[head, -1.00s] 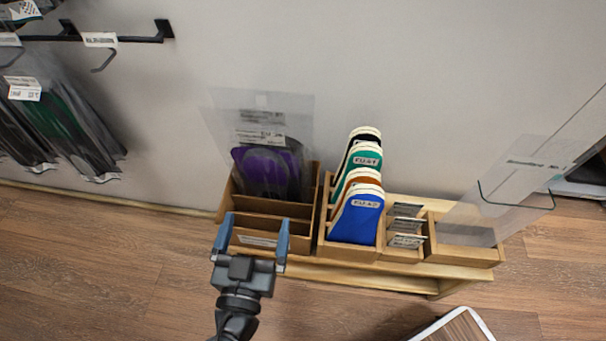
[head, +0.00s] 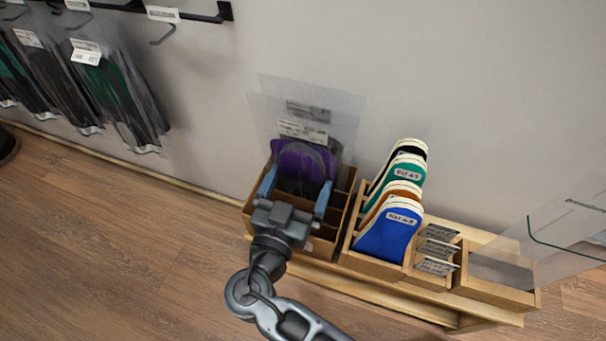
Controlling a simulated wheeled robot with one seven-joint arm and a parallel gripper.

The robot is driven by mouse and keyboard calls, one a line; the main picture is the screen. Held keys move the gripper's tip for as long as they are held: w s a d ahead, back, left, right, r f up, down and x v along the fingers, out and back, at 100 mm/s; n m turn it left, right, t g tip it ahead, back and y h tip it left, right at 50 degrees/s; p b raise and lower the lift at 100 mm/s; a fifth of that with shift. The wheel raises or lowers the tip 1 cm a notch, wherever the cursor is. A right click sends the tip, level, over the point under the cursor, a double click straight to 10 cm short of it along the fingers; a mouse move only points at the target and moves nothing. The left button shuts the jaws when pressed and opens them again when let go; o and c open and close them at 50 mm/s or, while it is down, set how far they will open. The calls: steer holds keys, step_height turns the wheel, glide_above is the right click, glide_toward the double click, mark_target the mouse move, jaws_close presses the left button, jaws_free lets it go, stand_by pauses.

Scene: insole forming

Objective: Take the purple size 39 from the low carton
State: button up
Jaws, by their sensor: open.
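The low carton (head: 339,219) is a brown divided box at the left end of a low wooden bench by the wall. Purple insoles (head: 301,157) stand upright in its back part, inside clear packs (head: 344,108) with white labels too small to read for size. My gripper (head: 295,188) is open, with its two blue fingers over the carton. In the picture the fingers lie to either side of the lower part of the purple pack. I cannot tell whether they touch it. My gripper hides the front of the carton.
A wooden holder of blue, orange, green and black insoles (head: 389,231) stands right of the carton. Beyond it are small cards (head: 437,249) and a shallow tray (head: 497,288) with a clear panel (head: 570,232). Dark packs (head: 118,100) hang at the left wall.

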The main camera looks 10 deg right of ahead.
steer(key=shift+c, duration=0.4)
steer(key=c, duration=0.8)
steer(key=shift+r, duration=0.2)
